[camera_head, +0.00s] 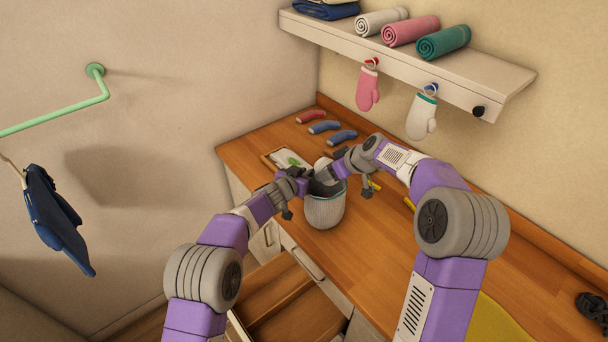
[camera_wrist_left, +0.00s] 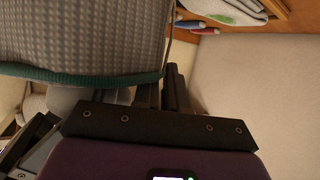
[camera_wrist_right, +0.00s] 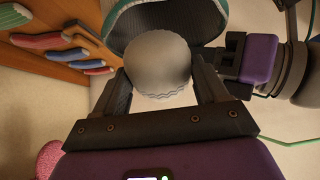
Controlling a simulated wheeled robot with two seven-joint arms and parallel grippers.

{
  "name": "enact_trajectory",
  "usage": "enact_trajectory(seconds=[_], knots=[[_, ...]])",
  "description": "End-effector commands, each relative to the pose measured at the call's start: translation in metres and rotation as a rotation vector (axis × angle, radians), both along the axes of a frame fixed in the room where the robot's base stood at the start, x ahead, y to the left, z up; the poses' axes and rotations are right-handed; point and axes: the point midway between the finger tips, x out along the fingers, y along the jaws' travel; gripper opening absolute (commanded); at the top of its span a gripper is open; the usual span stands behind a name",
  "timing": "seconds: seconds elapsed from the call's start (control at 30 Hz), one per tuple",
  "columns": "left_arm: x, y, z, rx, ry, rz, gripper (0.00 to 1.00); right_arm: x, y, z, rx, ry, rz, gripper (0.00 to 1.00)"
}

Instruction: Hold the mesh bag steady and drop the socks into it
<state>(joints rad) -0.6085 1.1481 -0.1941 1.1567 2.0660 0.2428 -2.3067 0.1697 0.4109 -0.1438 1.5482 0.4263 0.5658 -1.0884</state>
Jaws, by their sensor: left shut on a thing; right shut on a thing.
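The grey mesh bag (camera_head: 325,211) stands upright on the wooden counter, its teal-edged mouth facing up. My left gripper (camera_head: 303,182) is at the left of its mouth, shut on the rim. The left wrist view shows the grey weave (camera_wrist_left: 85,38) and the teal rim (camera_wrist_left: 80,77) beside the fingers. My right gripper (camera_head: 333,174) is at the mouth from the right. In the right wrist view its fingers are shut on a pale rounded sock bundle (camera_wrist_right: 160,66), with the bag's dark inside (camera_wrist_right: 205,20) behind it. The bag's bottom inside is hidden.
Red (camera_head: 311,116) and blue (camera_head: 342,137) curved rolls lie at the back of the counter (camera_head: 420,240). A tray with a white cloth (camera_head: 288,160) is behind the bag. A wall shelf (camera_head: 450,75) with hanging mitts is above. An open drawer (camera_head: 290,300) is below.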

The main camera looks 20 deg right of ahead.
Motion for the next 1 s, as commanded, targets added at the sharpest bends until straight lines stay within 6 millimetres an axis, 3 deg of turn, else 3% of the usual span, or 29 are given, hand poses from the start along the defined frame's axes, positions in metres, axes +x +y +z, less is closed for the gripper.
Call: enact_trajectory(seconds=[0.07, 0.1, 0.27, 0.57, 1.0], knots=[[-0.001, 0.001, -0.006, 0.007, 0.008, 0.000, 0.00, 0.000, 0.000, 0.000, 0.000, 0.000, 0.000, 0.43], [-0.001, 0.001, -0.006, 0.007, 0.008, 0.000, 0.00, 0.000, 0.000, 0.000, 0.000, 0.000, 0.000, 0.76], [-0.001, 0.001, -0.006, 0.007, 0.008, 0.000, 0.00, 0.000, 0.000, 0.000, 0.000, 0.000, 0.000, 1.00], [-0.001, 0.001, -0.006, 0.008, 0.008, 0.001, 0.00, -0.003, -0.001, 0.004, 0.000, -0.001, 0.000, 1.00], [-0.001, 0.001, -0.006, 0.008, 0.008, 0.001, 0.00, -0.055, -0.023, 0.065, -0.001, -0.004, -0.002, 1.00]])
